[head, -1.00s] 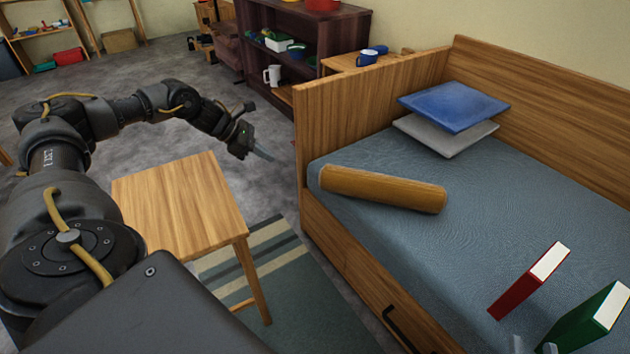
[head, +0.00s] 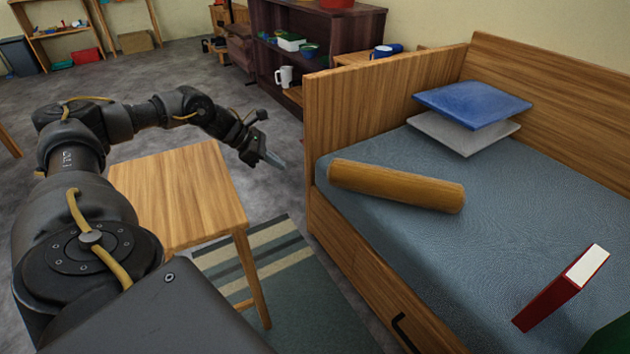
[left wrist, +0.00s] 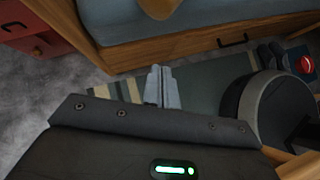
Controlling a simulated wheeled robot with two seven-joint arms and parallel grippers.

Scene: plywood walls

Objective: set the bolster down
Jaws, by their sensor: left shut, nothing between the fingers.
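The bolster (head: 396,186), a mustard-brown cylinder, lies on its side on the blue mattress of the bed (head: 470,240), near the bed's end panel and front edge. Part of it also shows at the top of the left wrist view (left wrist: 160,6). My left gripper (head: 275,160) is to the left of the bed's end panel, apart from the bolster. Its fingers are together and empty in the left wrist view (left wrist: 162,88). My right gripper is not seen.
A blue cushion (head: 472,103) rests on a grey cushion (head: 450,134) at the bed's far end. A red book (head: 562,290) stands on the mattress. A small wooden table (head: 180,198) is below my left arm. A striped rug (head: 290,290) lies beside the bed. A dark shelf (head: 330,45) stands behind.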

